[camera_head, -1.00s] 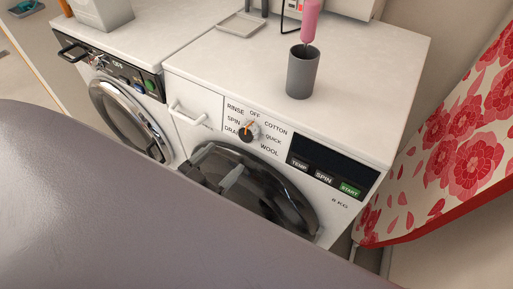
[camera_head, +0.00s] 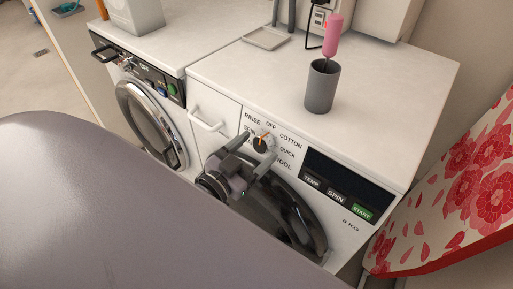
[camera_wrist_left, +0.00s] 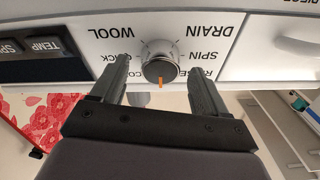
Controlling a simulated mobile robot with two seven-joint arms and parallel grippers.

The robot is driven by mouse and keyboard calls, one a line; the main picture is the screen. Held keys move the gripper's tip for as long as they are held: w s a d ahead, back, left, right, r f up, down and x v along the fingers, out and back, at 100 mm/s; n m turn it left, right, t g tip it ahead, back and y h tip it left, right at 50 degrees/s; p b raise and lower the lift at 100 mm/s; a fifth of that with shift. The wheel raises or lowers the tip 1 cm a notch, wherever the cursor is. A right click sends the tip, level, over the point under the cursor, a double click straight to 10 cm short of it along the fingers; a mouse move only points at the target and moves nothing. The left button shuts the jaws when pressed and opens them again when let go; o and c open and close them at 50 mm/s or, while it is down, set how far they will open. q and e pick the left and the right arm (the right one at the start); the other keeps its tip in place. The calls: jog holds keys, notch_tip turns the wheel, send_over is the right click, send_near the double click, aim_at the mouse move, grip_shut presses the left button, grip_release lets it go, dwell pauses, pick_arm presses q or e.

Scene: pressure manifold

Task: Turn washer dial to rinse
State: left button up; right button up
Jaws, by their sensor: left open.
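The washer dial (camera_head: 261,145) is a dark round knob with an orange pointer on the white front of the right washer (camera_head: 228,103). The pointer aims up at OFF; RINSE is printed just left of OFF. My left gripper (camera_head: 257,147) is open in front of the panel, its fingers covering part of the SPIN and DRAIN labels. In the left wrist view, which shows the panel upside down, the dial (camera_wrist_left: 160,66) lies between the two spread fingers (camera_wrist_left: 158,68), with a gap on each side. My right gripper is not in view.
Below the dial is the dark round door (camera_head: 297,222). A display with TEMP, SPIN and START (camera_head: 361,213) buttons lies right of it. A grey cup (camera_head: 321,88) holding a pink-handled item stands on top. A drawer handle (camera_head: 207,121) juts out left. A floral ironing board (camera_head: 455,195) stands at right.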

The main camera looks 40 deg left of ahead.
pick_arm(q)
jog(key=shift+w, duration=0.45)
jog(key=c, duration=1.1)
jog(key=shift+o, duration=0.3)
jog(key=shift+r+n+p, duration=0.15)
jog(key=shift+n+p, duration=0.55)
jog(key=shift+p, duration=0.15)
jog(key=n+y+p, duration=0.1)
jog(key=n+p, duration=0.2)
jog(key=shift+d+r+n+y, duration=0.1)
jog(key=shift+n+y, duration=0.2)
jog(key=n+p, duration=0.2)
jog(key=shift+n+y+p, duration=0.3)
jog(key=shift+n+p, duration=0.05)
jog(key=shift+n, duration=0.05)
jog(key=shift+n+g+p, duration=0.4)
jog(key=shift+n+p, duration=0.6)
jog(key=shift+n, duration=0.4)
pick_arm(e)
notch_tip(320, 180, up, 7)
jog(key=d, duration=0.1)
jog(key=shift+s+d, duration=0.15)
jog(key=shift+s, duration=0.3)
pick_arm(q)
jog(key=shift+f+y, duration=0.2)
jog(key=shift+y, duration=0.2)
